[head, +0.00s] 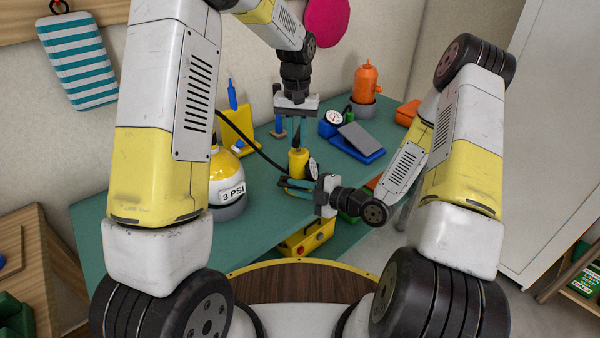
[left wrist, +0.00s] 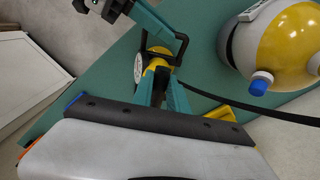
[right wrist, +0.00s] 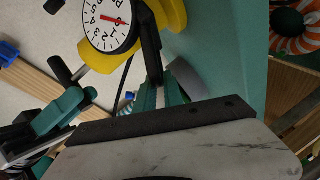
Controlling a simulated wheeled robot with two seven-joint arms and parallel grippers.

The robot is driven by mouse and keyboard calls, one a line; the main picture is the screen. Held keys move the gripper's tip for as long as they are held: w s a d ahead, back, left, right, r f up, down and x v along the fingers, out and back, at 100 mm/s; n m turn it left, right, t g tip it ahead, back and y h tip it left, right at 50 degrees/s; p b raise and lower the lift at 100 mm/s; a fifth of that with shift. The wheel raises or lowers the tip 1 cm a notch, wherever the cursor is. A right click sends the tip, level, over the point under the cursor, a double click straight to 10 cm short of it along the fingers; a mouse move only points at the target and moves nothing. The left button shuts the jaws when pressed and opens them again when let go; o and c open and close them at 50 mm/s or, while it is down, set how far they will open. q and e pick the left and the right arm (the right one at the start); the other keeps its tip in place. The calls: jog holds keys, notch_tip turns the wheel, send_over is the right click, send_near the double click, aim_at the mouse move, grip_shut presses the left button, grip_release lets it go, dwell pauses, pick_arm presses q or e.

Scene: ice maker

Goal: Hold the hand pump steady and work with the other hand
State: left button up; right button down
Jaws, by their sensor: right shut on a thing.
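The hand pump is a yellow upright body (head: 297,163) with a black top and a round white gauge, standing near the table's front edge. In the right wrist view its gauge (right wrist: 110,24) faces the camera, and the yellow body shows beside it. My right gripper (head: 297,184) comes in from the right and is shut on the pump low on its body. My left gripper (head: 298,143) points down from above, its fingers apart at the pump's black top (left wrist: 160,66). I cannot tell whether they touch it. The fingers hide part of the top.
A yellow and grey tank (head: 228,185) marked 3 PSI stands left of the pump, with a black hose running toward the pump. A blue device (head: 356,142) and an orange bottle (head: 367,82) stand at the right. A yellow box (head: 305,240) sits at the front edge.

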pick_arm(q)
jog(key=o, duration=0.5)
jog(key=shift+c, duration=0.2)
jog(key=shift+r, duration=0.1)
jog(key=shift+r, duration=3.45)
jog(key=shift+r, duration=0.15)
notch_tip(320, 180, up, 7)
notch_tip(320, 180, up, 7)
